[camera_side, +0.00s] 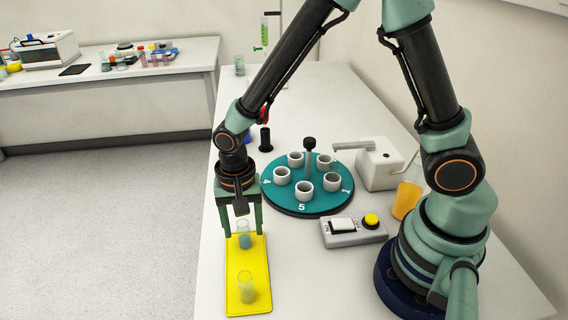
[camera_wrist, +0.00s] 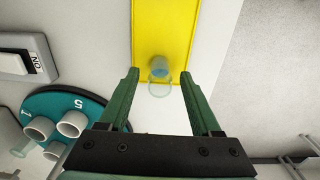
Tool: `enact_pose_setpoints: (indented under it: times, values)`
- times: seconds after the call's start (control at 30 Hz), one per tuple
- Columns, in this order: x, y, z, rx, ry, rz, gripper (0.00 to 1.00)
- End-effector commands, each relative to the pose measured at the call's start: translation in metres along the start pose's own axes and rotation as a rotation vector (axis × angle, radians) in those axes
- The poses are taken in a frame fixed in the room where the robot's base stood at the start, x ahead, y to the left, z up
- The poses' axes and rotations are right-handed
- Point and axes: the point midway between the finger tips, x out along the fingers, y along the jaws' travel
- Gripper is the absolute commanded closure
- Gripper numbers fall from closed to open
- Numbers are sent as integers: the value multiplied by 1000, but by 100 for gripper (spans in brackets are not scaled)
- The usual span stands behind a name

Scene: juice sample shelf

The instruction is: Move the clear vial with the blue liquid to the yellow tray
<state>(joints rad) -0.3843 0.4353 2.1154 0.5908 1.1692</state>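The clear vial with blue liquid (camera_side: 245,241) stands upright on the far end of the yellow tray (camera_side: 236,268). The wrist view also shows the vial (camera_wrist: 159,72) and the tray (camera_wrist: 146,35). My gripper (camera_side: 244,234) is above the tray's far end, pointing down. Its fingers (camera_wrist: 160,74) are open, one on each side of the vial, with gaps between them and the glass. A second clear vial (camera_side: 247,288), with pale contents, stands nearer the front of the tray.
A teal carousel (camera_side: 312,204) with several white cups stands to the right. A switch box (camera_side: 345,237) with a yellow button and an orange cup (camera_side: 406,201) are further right. A white device (camera_side: 380,165) and a black cylinder (camera_side: 265,139) stand behind.

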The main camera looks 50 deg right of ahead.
Motion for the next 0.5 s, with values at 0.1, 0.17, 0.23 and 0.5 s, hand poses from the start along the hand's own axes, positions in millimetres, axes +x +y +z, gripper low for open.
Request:
enact_pose_setpoints:
  times: [0.1,0.17,0.23,0.5]
  values:
    - [0,0,0,0,0,0,35]
    - [0,0,0,0,0,0,35]
    - [0,0,0,0,0,0,35]
    - [-20,-1,0,0,2,-4,35]
